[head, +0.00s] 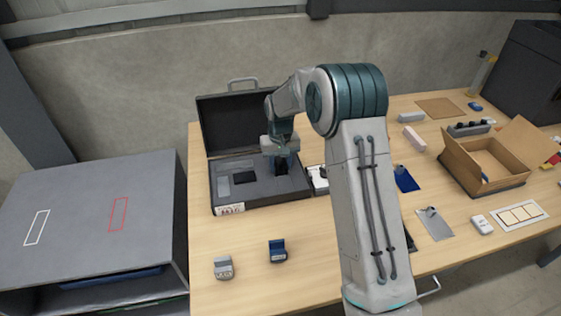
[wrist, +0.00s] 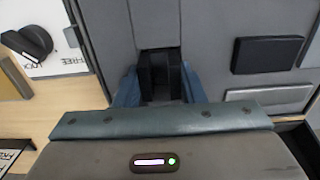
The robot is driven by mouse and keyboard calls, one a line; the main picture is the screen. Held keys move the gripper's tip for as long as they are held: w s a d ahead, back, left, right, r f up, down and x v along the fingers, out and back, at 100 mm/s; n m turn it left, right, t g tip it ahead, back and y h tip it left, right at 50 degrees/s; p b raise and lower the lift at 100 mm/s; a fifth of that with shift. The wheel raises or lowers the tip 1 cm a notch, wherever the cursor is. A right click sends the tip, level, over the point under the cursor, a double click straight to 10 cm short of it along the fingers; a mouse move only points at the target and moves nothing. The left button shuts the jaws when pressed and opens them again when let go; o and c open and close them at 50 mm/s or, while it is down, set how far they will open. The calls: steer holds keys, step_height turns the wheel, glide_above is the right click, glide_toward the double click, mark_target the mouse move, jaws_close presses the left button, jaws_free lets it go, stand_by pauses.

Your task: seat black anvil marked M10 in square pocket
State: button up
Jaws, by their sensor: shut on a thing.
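The open case (head: 262,200) stands at the table's back left, with a grey foam insert. My gripper (head: 281,163) is over the right part of the insert, pointing down. In the wrist view its blue fingers (wrist: 160,92) are shut on a black block, the anvil (wrist: 160,72); no M10 mark is readable. The anvil is close to the foam; I cannot tell whether it is in a pocket or just above. The square pocket is not clearly visible around it. A black rectangle (wrist: 268,54) and a grey rectangle (wrist: 268,93) lie in the insert beside it.
The raised case lid (head: 232,120) stands behind my gripper. A white item with a black knob (head: 318,178) is close to the case's right side. A blue device (head: 277,251) and a grey device (head: 223,267) stand in front. A cardboard box (head: 490,160) is far right.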

mark_target(280, 170)
steer(key=o, duration=1.2)
steer(key=shift+o, duration=0.2)
step_height(280, 170, up, 12)
steer(key=b, duration=0.1)
steer(key=shift+r, duration=0.15)
steer(key=s+d+r+m+t, duration=0.1)
steer(key=s+d+r, duration=0.3)
steer(key=s, duration=0.4)
steer(key=s+d+r+t, duration=0.1)
steer(key=s+d+r, duration=0.3)
steer(key=s, duration=0.4)
steer(key=s+d+f, duration=0.1)
steer(key=s+d, duration=0.1)
steer(key=s, duration=0.6)
steer(key=s+d+f+m+t, duration=0.1)
steer(key=s+d+f, duration=0.1)
steer(key=s, duration=0.6)
steer(key=shift+s+d, duration=0.25)
steer(key=shift+s, duration=0.15)
